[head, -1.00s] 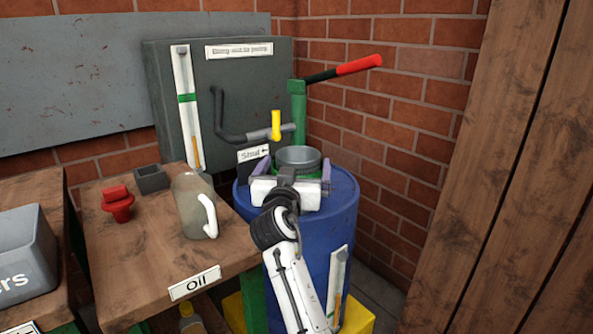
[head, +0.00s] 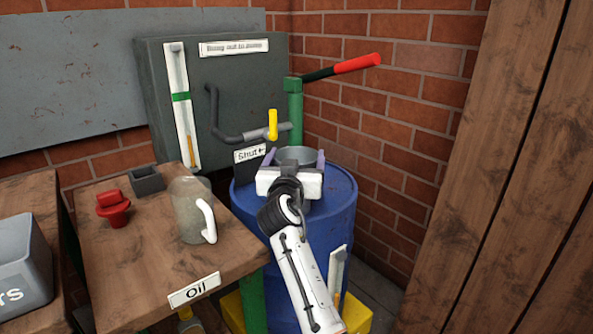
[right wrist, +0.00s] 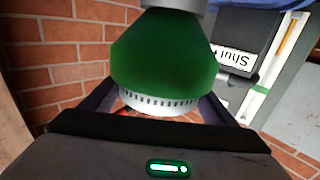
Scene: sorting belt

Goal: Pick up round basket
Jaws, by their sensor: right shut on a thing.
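The round basket (head: 297,154) shows as a grey round rim above the top of the blue drum (head: 337,205). My right gripper (head: 293,160) is shut on it, with a finger on each side. In the right wrist view, which is upside down, a green rounded body (right wrist: 165,55) with a pale slotted ring (right wrist: 160,104) lies between my two dark fingers. The gripper's palm hides the basket's near side in the head view. I cannot tell whether it is clear of the drum. My left gripper is not in view.
A green pump column (head: 293,110) with a red-ended handle (head: 357,64) and a yellow-levered tap (head: 273,125) stand close behind. A wooden table (head: 140,240) at left holds a jug (head: 186,215), a red funnel-like piece (head: 114,210) and a dark box (head: 146,179). A brick wall is at right.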

